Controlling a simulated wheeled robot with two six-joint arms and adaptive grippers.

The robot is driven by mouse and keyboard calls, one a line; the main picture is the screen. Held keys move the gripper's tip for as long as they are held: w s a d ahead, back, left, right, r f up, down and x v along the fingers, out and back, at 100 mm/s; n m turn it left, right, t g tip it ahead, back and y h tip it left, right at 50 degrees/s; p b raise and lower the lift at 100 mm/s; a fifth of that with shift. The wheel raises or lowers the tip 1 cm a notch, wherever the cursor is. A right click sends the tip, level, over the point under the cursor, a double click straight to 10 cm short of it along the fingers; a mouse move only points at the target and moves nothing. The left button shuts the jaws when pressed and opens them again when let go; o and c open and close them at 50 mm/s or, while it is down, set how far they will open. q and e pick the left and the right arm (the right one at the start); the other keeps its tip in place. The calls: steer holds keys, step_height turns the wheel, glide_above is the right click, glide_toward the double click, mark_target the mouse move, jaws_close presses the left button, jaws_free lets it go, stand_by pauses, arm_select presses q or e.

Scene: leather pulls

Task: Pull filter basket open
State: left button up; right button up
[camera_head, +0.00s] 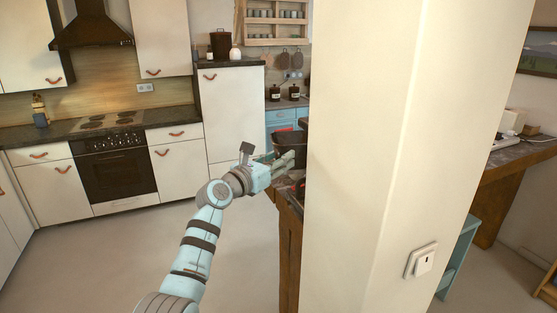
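My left arm reaches up from the bottom of the head view. Its light blue and grey gripper (285,161) is above the near edge of a dark-topped wooden table, beside the pillar. A dark object (289,143) stands just behind the gripper, partly hidden by the gripper and the pillar. I cannot tell whether it belongs to the filter basket, and I cannot make out a basket clearly. The gripper's fingers are small and partly overlapping, so their opening and any contact are unclear. My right gripper is not in view.
A wide cream pillar (385,140) with a light switch (421,261) blocks the right side and hides much of the wooden table (290,240). Cream cabinets and an oven (116,174) stand along the back left. The floor (100,260) at left is clear.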

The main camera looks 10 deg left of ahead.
arm_select(q)
steer(key=shift+s+a+f, duration=0.1)
steer(key=shift+s+a, duration=0.1)
steer(key=shift+s, duration=0.05)
steer(key=v, duration=1.1)
steer(key=shift+s, duration=0.25)
steer(key=shift+w, duration=0.1)
